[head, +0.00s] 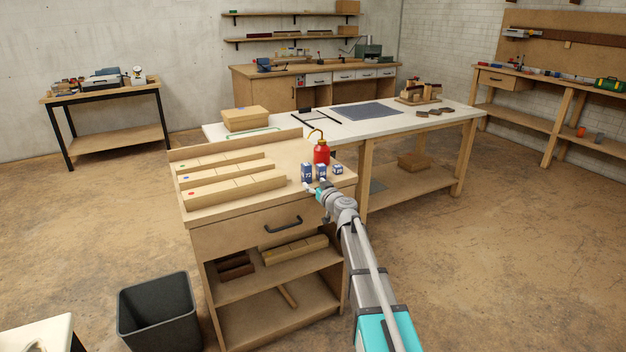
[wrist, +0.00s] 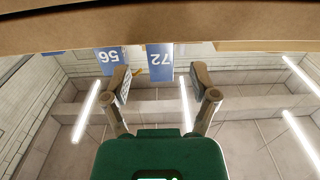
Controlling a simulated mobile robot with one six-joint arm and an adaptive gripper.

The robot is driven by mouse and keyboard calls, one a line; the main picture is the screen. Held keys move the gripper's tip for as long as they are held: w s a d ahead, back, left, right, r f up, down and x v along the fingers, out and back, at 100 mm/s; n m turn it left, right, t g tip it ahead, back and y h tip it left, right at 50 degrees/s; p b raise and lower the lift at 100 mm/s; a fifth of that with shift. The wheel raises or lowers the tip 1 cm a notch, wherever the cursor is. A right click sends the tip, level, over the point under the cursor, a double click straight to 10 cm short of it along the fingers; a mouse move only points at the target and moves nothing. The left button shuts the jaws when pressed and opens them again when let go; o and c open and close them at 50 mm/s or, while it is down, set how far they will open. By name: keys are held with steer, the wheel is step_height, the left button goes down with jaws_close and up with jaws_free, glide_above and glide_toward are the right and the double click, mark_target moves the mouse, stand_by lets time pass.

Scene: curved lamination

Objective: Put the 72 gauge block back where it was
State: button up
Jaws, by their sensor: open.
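The 72 gauge block (head: 307,172) is blue and white and stands at the right part of the cabinet top, leftmost and tallest of three blocks. In the wrist view, which is upside down, its 72 label (wrist: 160,62) shows between my fingers. The 56 block (head: 321,171) stands just right of it and also shows in the wrist view (wrist: 110,61). My gripper (head: 316,187) is open and empty, at the near side of the blocks. In the wrist view my gripper (wrist: 162,78) has its fingers apart. I cannot tell whether they touch either block.
A smaller blue block (head: 338,169) stands right of the 56 block. A red oil can (head: 321,152) stands behind. Three stepped wooden racks (head: 237,187) lie to the left. The cabinet's drawer has a dark handle (head: 283,225). A black bin (head: 158,310) stands on the floor.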

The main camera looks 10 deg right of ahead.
steer(key=v, duration=0.6)
stand_by(0.7)
steer(key=s+a+f+n+g+y, duration=0.1)
steer(key=s+a+f+g, duration=0.45)
steer(key=s, duration=0.35)
steer(key=s+a+f+n+g+y, duration=0.1)
steer(key=s+a+f+g, duration=0.4)
steer(key=s, duration=0.3)
steer(key=s+d+f+m+g+h, duration=0.2)
steer(key=s+d+f+g+h, duration=0.1)
steer(key=s, duration=0.5)
steer(key=s+d+f+m+g+h, duration=0.3)
steer(key=s+d+f+h, duration=0.1)
steer(key=s, duration=0.5)
steer(key=shift+s+d+f+m+g+h, duration=0.2)
steer(key=shift+d+f+m+g+h, duration=0.15)
steer(key=shift+d+f, duration=0.2)
